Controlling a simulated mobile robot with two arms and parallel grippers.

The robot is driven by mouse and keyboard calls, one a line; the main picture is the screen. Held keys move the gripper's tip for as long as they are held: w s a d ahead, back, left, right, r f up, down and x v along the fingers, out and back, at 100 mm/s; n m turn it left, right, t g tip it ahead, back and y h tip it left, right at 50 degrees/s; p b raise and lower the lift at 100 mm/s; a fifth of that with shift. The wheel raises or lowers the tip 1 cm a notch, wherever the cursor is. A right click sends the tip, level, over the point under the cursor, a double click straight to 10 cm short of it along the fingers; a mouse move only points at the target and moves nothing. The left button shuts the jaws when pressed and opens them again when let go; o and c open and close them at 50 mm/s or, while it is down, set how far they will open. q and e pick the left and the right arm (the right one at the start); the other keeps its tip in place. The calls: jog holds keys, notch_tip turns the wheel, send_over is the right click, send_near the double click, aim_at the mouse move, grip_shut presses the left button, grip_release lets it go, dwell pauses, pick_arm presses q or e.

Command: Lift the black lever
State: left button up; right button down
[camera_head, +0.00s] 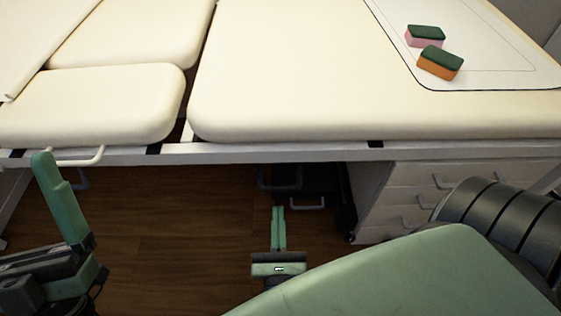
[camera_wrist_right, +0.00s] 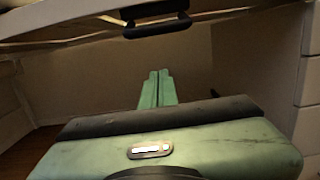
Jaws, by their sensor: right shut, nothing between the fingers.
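The black lever (camera_wrist_right: 155,24) is a dark handle under the bed's edge, at the top of the right wrist view. In the head view it appears as a dark bar (camera_head: 280,180) in shadow below the bed frame, partly hard to make out. My right gripper (camera_head: 279,209) points toward it from below, its green fingers together and empty. In the right wrist view the fingertips (camera_wrist_right: 159,73) are below the lever, with a visible gap. My left gripper (camera_head: 42,157) is at the left of the head view, its green finger upright; its opening is unclear.
A cream padded bed (camera_head: 330,70) spans the top. A white board (camera_head: 500,65) on it holds a pink-and-green sponge (camera_head: 424,37) and an orange-and-green sponge (camera_head: 440,63). White drawers (camera_head: 405,195) stand right of the lever. A pale handle (camera_head: 80,160) juts out at left. Wooden floor (camera_head: 180,220) is clear.

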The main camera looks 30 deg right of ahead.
pick_arm(q)
jog(key=shift+w+f+g, duration=0.3)
jog(key=shift+w+f, duration=0.05)
jog(key=shift+w, duration=0.25)
pick_arm(e)
jog(key=v, duration=0.5)
jog(key=shift+s+a+f, duration=0.15)
jog(key=shift+s+a, duration=0.1)
